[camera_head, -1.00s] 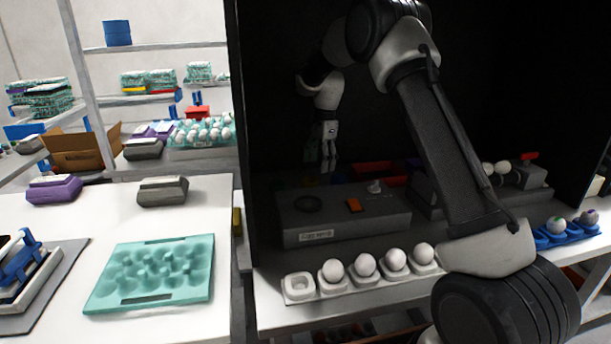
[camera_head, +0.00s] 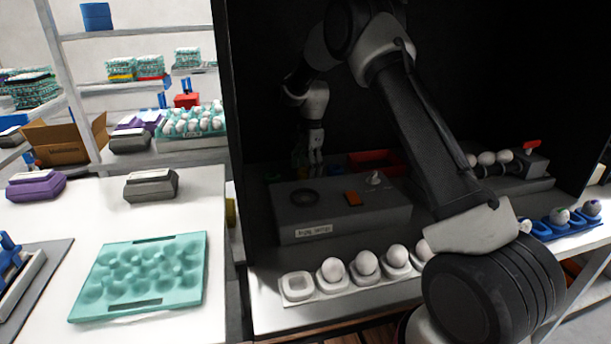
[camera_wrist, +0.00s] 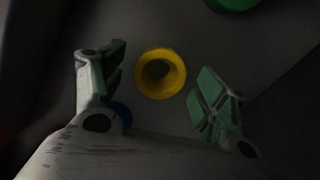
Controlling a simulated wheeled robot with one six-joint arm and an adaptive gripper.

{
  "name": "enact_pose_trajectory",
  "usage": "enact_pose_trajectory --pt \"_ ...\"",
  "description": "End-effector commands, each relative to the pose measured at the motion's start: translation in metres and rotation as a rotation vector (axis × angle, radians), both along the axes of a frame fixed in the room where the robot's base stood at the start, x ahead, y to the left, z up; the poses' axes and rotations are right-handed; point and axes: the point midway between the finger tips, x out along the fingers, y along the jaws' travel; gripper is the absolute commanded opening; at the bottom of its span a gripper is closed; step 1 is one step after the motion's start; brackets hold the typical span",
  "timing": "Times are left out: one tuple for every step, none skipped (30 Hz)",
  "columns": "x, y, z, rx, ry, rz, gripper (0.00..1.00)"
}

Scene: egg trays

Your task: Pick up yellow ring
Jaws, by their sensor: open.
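In the wrist view the yellow ring (camera_wrist: 160,73) lies on a dark grey surface, with a dark hole in its middle. My gripper (camera_wrist: 160,85) is open, with one finger to the left of the ring and one to the right. The ring sits between and slightly beyond the fingertips, and no contact shows. In the head view my gripper (camera_head: 315,158) points down inside the dark booth, behind the grey box.
A green round thing (camera_wrist: 232,3) lies beyond the ring at the top of the wrist view. The grey box (camera_head: 340,214) with an orange button stands in front of my gripper. A red tray (camera_head: 374,158) is right of it. White eggs sit in a white holder (camera_head: 297,287) along the front.

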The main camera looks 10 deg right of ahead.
Motion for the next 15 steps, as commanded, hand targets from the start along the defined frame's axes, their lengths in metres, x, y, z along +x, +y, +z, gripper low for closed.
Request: enact_pose_trajectory --pt "0.0000 0.0006 -0.0032 0.000 0.000 0.000 0.73" --pt "0.0001 0.0006 -0.0039 0.000 -0.001 0.001 0.73" --pt "0.0001 0.0008 -0.0038 0.001 -0.002 0.001 0.73" --pt "0.0002 0.0006 -0.0036 0.001 -0.002 0.001 0.73" --pt "0.0001 0.0007 -0.0035 0.001 -0.002 0.001 0.73" --pt "0.0001 0.0007 -0.0035 0.000 -0.001 0.001 0.73" --pt "0.0001 0.0007 -0.0035 0.000 -0.001 0.001 0.71" --pt "0.0000 0.0007 -0.0035 0.000 -0.001 0.001 0.66" --pt "0.0000 0.0007 -0.0034 0.000 -0.001 0.001 0.59" --pt "0.0000 0.0007 -0.0034 0.000 -0.001 0.001 0.53" --pt "0.0000 0.0007 -0.0034 0.000 -0.001 0.001 0.48" --pt "0.0000 0.0007 -0.0033 0.000 -0.001 0.001 0.40" --pt "0.0000 0.0007 -0.0033 0.000 -0.001 0.001 0.35" --pt "0.0000 0.0007 -0.0033 0.000 -0.001 0.001 0.29" --pt "0.0000 0.0007 -0.0033 0.000 -0.001 0.001 0.27"
